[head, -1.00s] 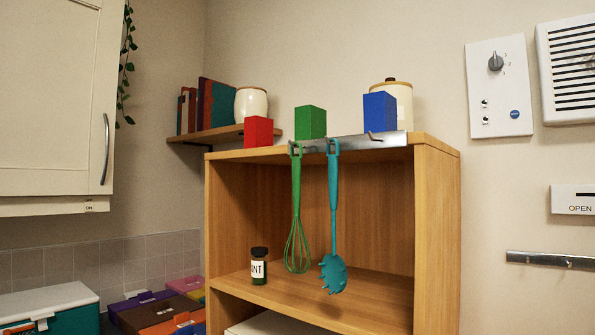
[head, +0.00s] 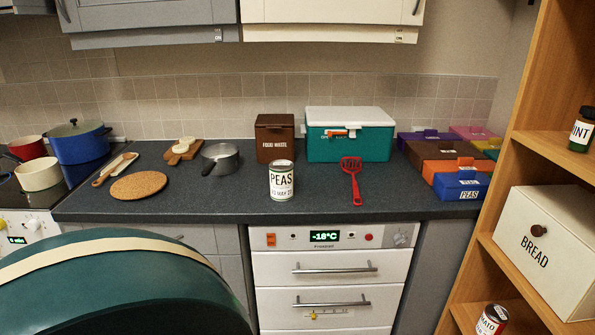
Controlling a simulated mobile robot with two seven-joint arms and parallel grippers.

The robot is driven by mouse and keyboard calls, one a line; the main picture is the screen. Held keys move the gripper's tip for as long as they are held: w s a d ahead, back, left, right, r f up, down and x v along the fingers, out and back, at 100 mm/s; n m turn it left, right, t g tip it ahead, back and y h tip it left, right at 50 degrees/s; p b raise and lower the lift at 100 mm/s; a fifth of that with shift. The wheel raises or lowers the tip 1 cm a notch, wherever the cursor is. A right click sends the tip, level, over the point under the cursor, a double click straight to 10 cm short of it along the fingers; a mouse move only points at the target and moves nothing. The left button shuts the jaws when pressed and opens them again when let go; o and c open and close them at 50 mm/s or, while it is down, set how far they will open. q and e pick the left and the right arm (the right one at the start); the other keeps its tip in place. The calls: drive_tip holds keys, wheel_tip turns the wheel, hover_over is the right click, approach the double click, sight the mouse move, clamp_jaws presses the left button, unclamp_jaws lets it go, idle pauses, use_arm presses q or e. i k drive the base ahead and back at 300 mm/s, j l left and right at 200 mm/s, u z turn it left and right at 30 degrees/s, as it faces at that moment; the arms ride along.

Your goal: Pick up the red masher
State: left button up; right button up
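The red masher (head: 352,178) lies flat on the dark counter, right of the middle in the head view. Its slotted head (head: 351,164) points to the back and its handle points to the front edge. It lies in front of the teal cool box with a white lid (head: 349,134) and to the right of the peas can (head: 281,180). Nothing covers it. Neither of my grippers shows in the head view.
A wooden shelf (head: 515,160) rises at the right. A large dark green rounded thing (head: 120,290) fills the lower left foreground.

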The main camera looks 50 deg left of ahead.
sight(356, 195)
drive_tip(key=u, duration=1.3)
